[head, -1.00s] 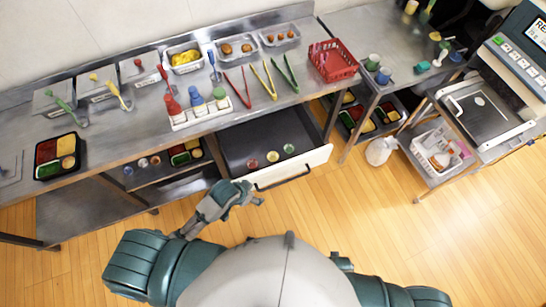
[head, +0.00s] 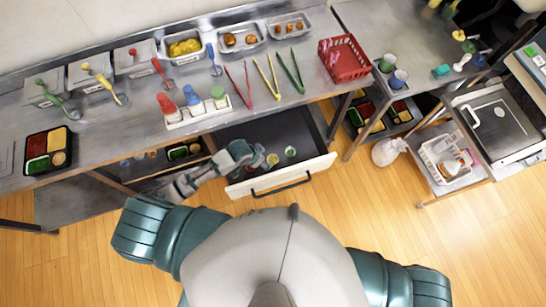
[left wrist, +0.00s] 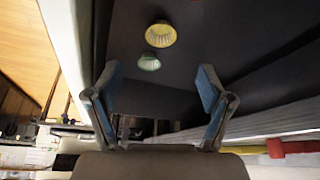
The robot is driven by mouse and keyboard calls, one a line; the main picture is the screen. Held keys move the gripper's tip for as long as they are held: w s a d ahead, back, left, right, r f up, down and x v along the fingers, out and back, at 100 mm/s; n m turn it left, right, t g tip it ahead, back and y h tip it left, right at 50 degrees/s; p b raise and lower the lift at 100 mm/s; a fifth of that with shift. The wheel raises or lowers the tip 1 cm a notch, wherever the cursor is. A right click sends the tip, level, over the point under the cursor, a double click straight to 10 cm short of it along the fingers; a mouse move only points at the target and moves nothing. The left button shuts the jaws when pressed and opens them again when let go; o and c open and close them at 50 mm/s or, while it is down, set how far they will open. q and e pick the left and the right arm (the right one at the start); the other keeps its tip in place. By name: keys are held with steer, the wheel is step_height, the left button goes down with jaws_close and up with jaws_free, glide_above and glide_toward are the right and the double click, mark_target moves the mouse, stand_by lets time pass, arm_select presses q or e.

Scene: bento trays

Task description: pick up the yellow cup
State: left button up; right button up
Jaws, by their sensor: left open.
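The yellow cup (head: 272,160) stands in the open drawer (head: 262,135) under the counter. It also shows in the left wrist view (left wrist: 161,34), beyond the open fingers. The green cup (head: 290,151) is to its right, and in the left wrist view it (left wrist: 149,62) sits just below the yellow one. My left gripper (head: 258,155) is open and empty over the drawer, close to the left of the yellow cup in the head view. Its fingers (left wrist: 158,88) are apart. The red cup is hidden behind my gripper in the head view. My right gripper is not in view.
The drawer's white front (head: 285,176) and handle face me. The counter edge runs above the drawer. On the counter are a bottle rack (head: 200,116), several tongs and a red basket (head: 345,60). A cart (head: 448,165) stands at the right.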

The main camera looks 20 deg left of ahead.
arm_select(q)
steer(key=b, duration=0.1)
glide_toward(274, 160)
steer(key=shift+w+f, duration=0.15)
steer(key=shift+f, duration=0.65)
steer(key=shift+w+d+f, duration=0.1)
steer(key=shift+d+f, duration=0.1)
steer(key=shift+f, duration=0.2)
steer(key=b+x, duration=0.1)
steer(key=x, duration=0.3)
steer(key=shift+w+d+f, duration=0.1)
steer(key=shift+w+f, duration=0.1)
steer(key=shift+w, duration=0.05)
steer(key=c, duration=0.8)
